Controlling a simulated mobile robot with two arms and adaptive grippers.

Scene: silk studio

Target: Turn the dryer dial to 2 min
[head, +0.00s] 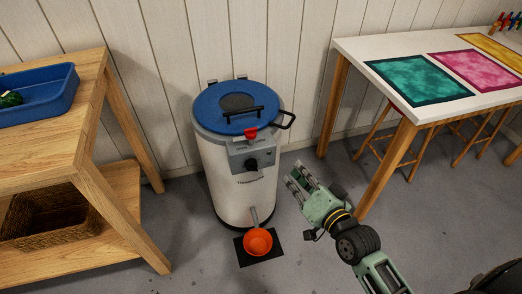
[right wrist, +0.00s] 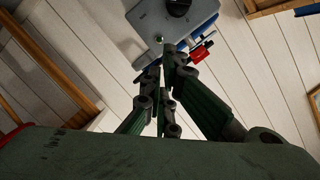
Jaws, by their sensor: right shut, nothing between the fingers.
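The dryer (head: 232,190) is a white cylinder with a blue lid (head: 222,105). Its grey control panel (head: 240,152) faces me and carries a black dial (head: 252,163). The dial's mark is too small to read. My right gripper (head: 293,176) is shut and empty, low and to the right of the panel, apart from the dial. In the right wrist view, the dial (right wrist: 178,6) shows at the top edge on the grey panel (right wrist: 165,28). The right fingertips (right wrist: 163,62) are below it in that picture. My left gripper is not in view.
A red part (head: 250,133) sits above the panel. A wooden shelf (head: 95,185) with a blue tub (head: 58,100) stands left; a white-topped table (head: 400,50) with coloured cloths (head: 418,80) stands right.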

